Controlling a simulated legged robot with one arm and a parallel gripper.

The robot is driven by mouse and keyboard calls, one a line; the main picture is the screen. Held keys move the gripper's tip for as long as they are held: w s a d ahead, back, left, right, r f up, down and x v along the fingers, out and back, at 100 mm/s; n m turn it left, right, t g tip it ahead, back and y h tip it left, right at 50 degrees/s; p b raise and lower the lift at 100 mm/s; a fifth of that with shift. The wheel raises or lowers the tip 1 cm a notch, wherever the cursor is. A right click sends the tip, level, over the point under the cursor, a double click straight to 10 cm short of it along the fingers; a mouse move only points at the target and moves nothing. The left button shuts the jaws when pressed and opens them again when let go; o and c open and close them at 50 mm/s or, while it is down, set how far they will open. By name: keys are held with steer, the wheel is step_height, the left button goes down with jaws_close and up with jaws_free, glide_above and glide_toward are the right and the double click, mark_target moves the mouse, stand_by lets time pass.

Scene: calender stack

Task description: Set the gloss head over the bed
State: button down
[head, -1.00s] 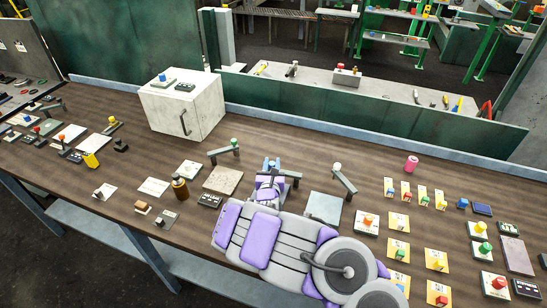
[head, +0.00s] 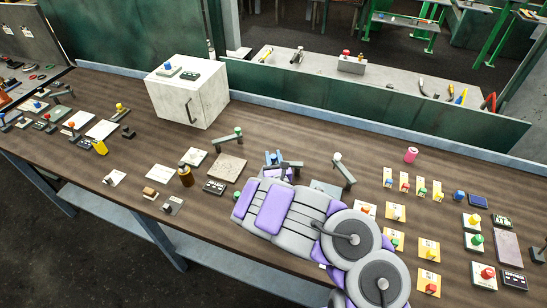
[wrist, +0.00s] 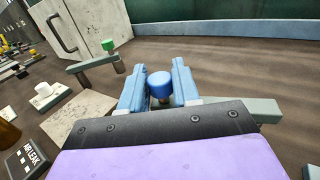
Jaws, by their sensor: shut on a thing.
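My gripper (wrist: 158,88) has its blue fingers closed around a blue knob (wrist: 160,84) in the wrist view. The knob is on a grey-green bar (wrist: 255,109), which runs right behind my gripper; the bar also shows in the head view (head: 294,164). I cannot read a label naming the gloss head. A similar bar with a green knob (head: 238,131) stands to the left, and one with a white knob (head: 338,156) to the right. A speckled square plate (head: 227,168) lies left of my gripper. A pale plate (head: 322,187) lies to the right, partly hidden by my arm.
A white box with a handle (head: 187,102) stands at the back left. A brown bottle (head: 185,176) and a labelled block (head: 214,187) are left of my arm. Several cards with coloured knobs fill the right side. A pink cylinder (head: 411,155) stands behind them.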

steer(key=c, duration=0.9)
jaws_free()
steer(key=shift+a, duration=0.1)
steer(key=s+p, duration=0.2)
steer(key=s, duration=0.3)
steer(key=s+p, duration=0.1)
steer(key=s, duration=0.4)
steer(key=s+d+p, duration=0.1)
steer(key=s+p, duration=0.1)
steer(key=s, duration=0.4)
steer(key=shift+d+p, duration=0.1)
steer(key=shift+p, duration=0.25)
steer(key=shift+s+d, duration=0.15)
steer(key=shift+s, duration=0.45)
steer(key=shift+c, duration=0.4)
